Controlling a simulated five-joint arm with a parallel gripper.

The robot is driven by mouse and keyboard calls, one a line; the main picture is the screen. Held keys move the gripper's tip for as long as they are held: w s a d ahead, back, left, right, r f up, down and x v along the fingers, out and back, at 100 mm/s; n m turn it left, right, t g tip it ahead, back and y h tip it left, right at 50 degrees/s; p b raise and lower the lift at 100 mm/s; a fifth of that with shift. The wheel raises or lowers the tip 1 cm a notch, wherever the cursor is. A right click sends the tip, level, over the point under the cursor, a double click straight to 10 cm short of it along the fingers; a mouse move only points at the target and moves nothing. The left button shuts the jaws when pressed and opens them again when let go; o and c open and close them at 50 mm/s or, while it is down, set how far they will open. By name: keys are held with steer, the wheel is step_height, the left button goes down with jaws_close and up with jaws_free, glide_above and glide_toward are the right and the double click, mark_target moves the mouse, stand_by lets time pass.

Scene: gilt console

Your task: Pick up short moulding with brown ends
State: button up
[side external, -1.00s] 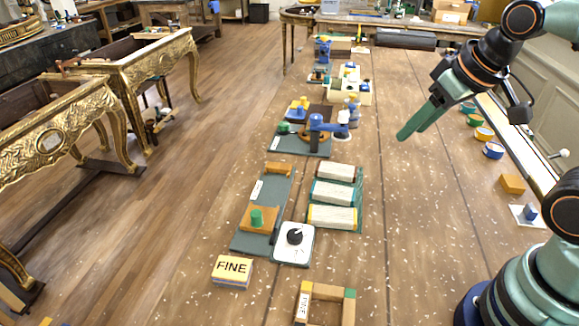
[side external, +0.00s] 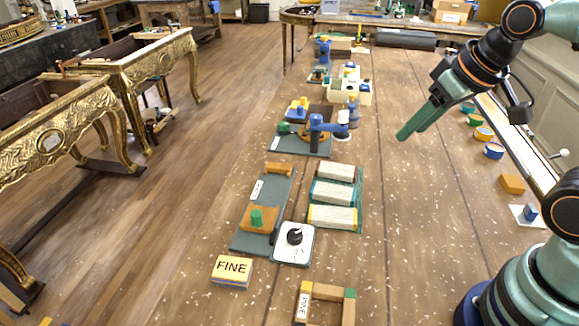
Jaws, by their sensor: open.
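Three short pale mouldings lie side by side in a dark green rack (side external: 359,203) on the bench. The farthest moulding (side external: 337,171) has dark brown-looking ends. The middle moulding (side external: 334,192) has teal ends, and the nearest moulding (side external: 332,217) has yellow ends. My gripper (side external: 403,135) is open and empty, with its green fingers pointing down and left. It hangs above the bench, right of and beyond the rack in the picture, apart from the mouldings.
A grey-green board with an orange block (side external: 259,219) and a white dial box (side external: 294,244) stand left of the rack. A FINE block (side external: 232,271) and a wooden frame (side external: 348,309) are nearer. A blue-handled fixture (side external: 318,126) stands beyond. The bench right of the rack is clear.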

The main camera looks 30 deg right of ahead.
steer(key=o, duration=0.8)
steer(key=shift+c, duration=0.2)
steer(key=n+g, duration=0.6)
steer(key=n, duration=0.2)
glide_above(337, 168)
step_height(337, 168, down, 13)
steer(key=f, duration=0.6)
steer(key=shift+w+a+f, duration=0.15)
steer(key=shift+w, duration=0.05)
steer(key=shift+s+f, duration=0.15)
steer(key=shift+f, duration=1.2)
steer(key=shift+s+f, duration=0.1)
steer(key=shift+f, duration=1.2)
